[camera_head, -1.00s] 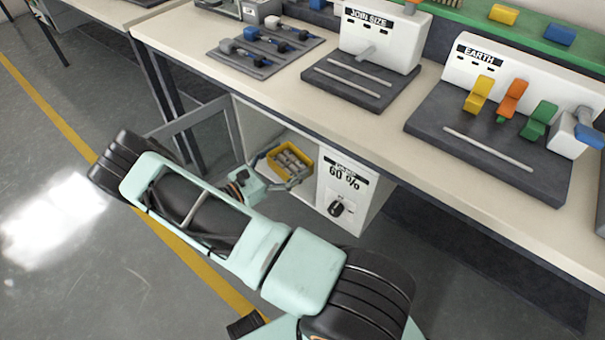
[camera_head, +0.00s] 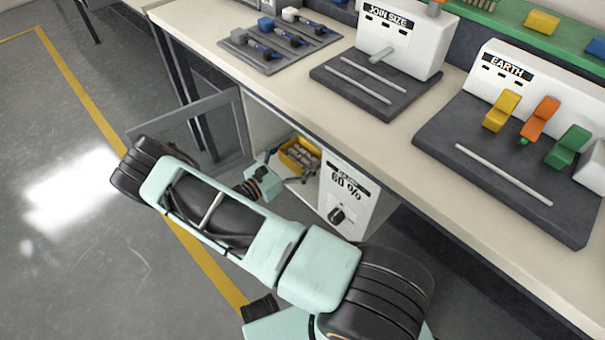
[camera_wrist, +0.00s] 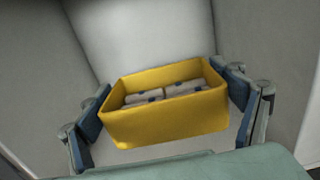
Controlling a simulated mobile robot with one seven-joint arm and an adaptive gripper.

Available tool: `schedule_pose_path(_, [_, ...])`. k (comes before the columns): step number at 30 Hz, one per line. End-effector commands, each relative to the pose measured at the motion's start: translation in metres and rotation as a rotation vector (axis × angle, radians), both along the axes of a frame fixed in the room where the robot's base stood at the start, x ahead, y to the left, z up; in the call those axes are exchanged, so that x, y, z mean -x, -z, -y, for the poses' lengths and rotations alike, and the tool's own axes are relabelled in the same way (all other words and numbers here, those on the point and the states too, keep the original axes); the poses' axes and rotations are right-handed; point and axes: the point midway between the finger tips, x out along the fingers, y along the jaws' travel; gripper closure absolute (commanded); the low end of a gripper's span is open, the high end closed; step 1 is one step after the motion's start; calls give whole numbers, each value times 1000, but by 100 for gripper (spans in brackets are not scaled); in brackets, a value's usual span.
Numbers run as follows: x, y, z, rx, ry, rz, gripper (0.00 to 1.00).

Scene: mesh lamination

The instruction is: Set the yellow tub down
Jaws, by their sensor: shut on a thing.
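The yellow tub (camera_wrist: 165,125) is an open box with several pale rolls with dark bands inside. In the wrist view it sits between the blue pads of my gripper (camera_wrist: 167,112), which are shut on its left and right sides. In the head view the yellow tub (camera_head: 288,155) shows inside the open cabinet under the bench, partly hidden by my gripper (camera_head: 297,165). I cannot tell whether the tub's bottom touches the cabinet floor.
Pale cabinet walls (camera_wrist: 245,50) stand close on both sides. The cabinet door (camera_head: 190,135) stands open to the left. A panel marked 60 % with a black knob (camera_head: 337,214) is right of the opening. The bench top (camera_head: 300,90) runs above, with fixtures on it.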

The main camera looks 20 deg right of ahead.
Motion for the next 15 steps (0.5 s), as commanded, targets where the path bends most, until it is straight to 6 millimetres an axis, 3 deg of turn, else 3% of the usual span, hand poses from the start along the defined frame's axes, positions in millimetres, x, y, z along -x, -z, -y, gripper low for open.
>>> schedule_pose_path(1, [0, 15, 1, 2, 0, -1, 41])
schedule_pose_path(3, [0, 27, 0, 1, 0, -1, 41])
schedule_pose_path(11, [0, 48, 1, 1, 1, 0, 41])
schedule_pose_path(15, [0, 69, 1, 1, 1, -1, 41])
